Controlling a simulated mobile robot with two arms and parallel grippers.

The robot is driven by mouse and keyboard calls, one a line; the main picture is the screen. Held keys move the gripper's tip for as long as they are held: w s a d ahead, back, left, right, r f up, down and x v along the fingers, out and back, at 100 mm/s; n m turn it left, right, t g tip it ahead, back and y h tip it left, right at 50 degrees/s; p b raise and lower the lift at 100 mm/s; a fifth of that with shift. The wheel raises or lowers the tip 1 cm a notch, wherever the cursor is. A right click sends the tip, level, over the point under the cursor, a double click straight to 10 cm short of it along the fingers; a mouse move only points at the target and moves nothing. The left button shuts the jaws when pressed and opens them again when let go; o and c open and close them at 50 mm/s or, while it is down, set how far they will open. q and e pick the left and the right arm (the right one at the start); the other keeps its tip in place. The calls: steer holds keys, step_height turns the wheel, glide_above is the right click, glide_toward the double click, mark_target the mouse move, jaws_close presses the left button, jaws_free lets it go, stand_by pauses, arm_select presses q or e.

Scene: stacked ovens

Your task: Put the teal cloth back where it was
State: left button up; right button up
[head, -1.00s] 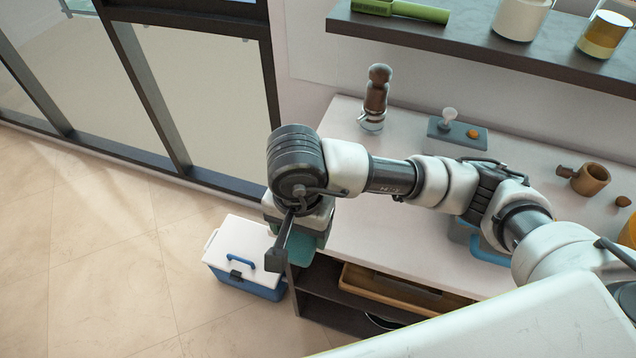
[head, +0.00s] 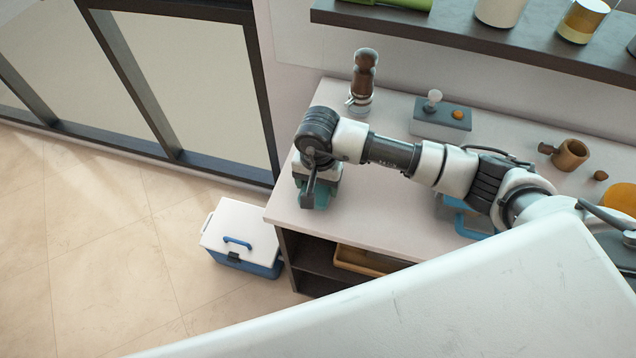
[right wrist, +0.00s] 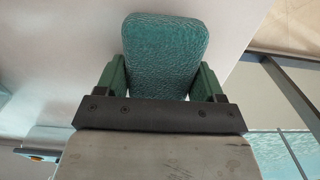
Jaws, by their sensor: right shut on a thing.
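The teal cloth (right wrist: 165,52) shows in the right wrist view as a folded, rounded, textured pad. My right gripper (right wrist: 160,82) is shut on it, with a green finger at each side. In the head view the cloth (head: 322,199) shows partly, below my right gripper (head: 316,188), over the left end of the white counter (head: 370,235). The wrist hides part of the cloth there. I cannot tell whether the cloth touches the counter. My left gripper is not in view.
A brown pepper mill (head: 364,78) and a grey box with a knob (head: 440,120) stand at the counter's back. A wooden mug (head: 572,155) is at right. A blue-and-white cooler (head: 242,235) stands on the floor left of the counter. A dark shelf (head: 450,38) hangs above.

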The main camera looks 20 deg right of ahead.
steer(key=shift+f, duration=0.95)
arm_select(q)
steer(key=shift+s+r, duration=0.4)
arm_select(e)
steer(key=shift+f, duration=0.15)
steer(key=shift+f, duration=0.1)
steer(key=o, duration=0.9)
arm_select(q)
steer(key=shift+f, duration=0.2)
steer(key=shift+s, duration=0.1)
arm_select(e)
steer(key=shift+r, duration=0.45)
arm_select(q)
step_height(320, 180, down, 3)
steer(key=b, duration=0.3)
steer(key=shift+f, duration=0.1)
arm_select(e)
step_height(320, 180, up, 12)
steer(key=shift+f, duration=0.25)
